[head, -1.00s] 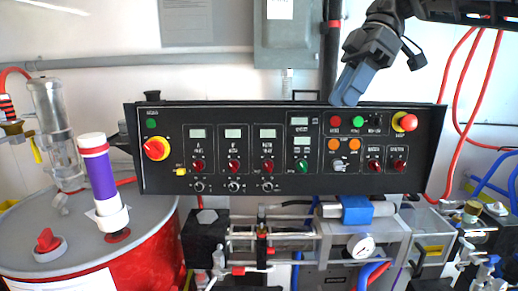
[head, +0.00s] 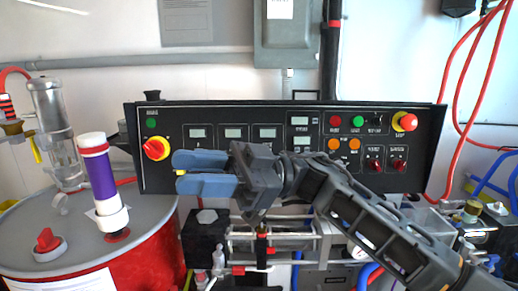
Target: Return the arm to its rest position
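My gripper (head: 180,172) is in front of the control panel, with its blue fingers pointing left. The two fingers are apart, one above the other, and a yellow button on the panel shows between their tips. Nothing is held. My arm (head: 375,225) comes in from the lower right and crosses the lower right part of the panel. The black control panel (head: 222,112) has a red and yellow rotary switch (head: 155,149) just left of the fingertips. My gripper and arm hide several of the panel's lower knobs.
A red drum (head: 145,262) with a grey lid stands at the left and carries a purple-and-white cylinder (head: 101,178). Pipework and valves (head: 230,245) sit below the panel. Red hoses (head: 462,110) hang at the right. The wall above the panel is clear of my arm.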

